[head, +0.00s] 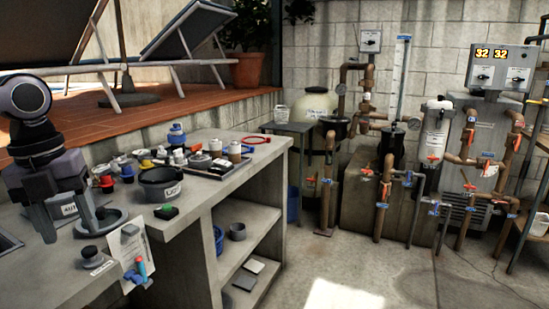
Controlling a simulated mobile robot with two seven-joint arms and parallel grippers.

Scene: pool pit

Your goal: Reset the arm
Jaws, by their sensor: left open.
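My left gripper (69,228) hangs fingers-down at the left over the grey counter (191,228). Its two fingers are apart and I see nothing held between them. A dark grey round ring or dish (117,217) lies just right of the fingers, partly hidden by them. A white label (68,209) shows between the fingers; what it belongs to is mostly hidden. My right gripper is not in view.
A labelled dark tub (160,184), a dark knob-like piece (92,256) and several bottles and caps crowd the counter. Brown pipes (384,195) and a control box (499,67) stand right. The concrete floor (340,270) is clear.

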